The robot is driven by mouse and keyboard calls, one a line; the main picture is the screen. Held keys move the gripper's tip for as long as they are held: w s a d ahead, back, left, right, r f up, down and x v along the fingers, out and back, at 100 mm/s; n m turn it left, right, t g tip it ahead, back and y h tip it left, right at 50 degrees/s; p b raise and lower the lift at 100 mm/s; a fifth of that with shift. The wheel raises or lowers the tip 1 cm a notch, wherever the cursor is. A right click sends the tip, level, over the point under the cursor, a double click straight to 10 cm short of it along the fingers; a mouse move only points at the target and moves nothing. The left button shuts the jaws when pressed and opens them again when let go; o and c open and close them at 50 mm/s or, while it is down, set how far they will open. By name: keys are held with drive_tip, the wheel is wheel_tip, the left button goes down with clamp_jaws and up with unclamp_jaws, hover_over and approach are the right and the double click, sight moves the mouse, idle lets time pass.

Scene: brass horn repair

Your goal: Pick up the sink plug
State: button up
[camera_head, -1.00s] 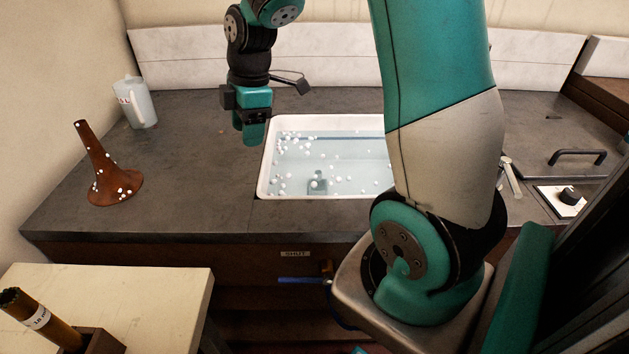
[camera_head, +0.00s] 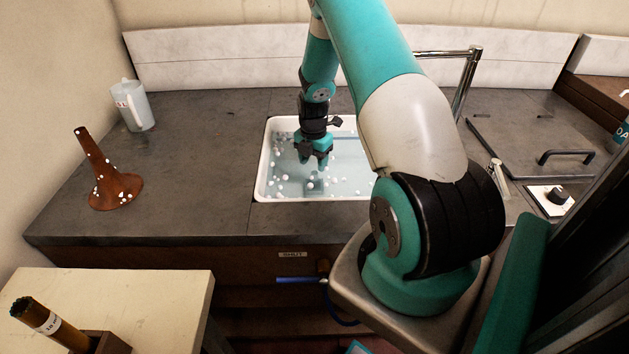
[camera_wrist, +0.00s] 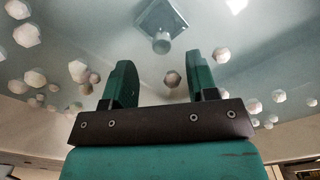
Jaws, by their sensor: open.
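The sink plug (camera_wrist: 161,40) shows in the wrist view as a grey piece with a round knob on a square plate, at the top centre beyond the fingertips. In the head view, the plug (camera_head: 316,186) is a small dark shape on the basin floor under water, just below my gripper in the picture. My gripper (camera_head: 315,163) points down over the white sink (camera_head: 262,165). The plug lies clear of the fingers. How far the fingertips are from the water is hard to tell.
Several white balls (camera_head: 285,178) float in the sink. A tall metal tap (camera_head: 466,85) stands at the back right.

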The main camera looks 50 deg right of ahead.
sight(315, 172)
drive_tip(key=shift+s+d+f+p, duration=0.1)
drive_tip(key=shift+f+p, duration=0.8)
drive_tip(key=shift+f, duration=2.5)
clamp_jaws()
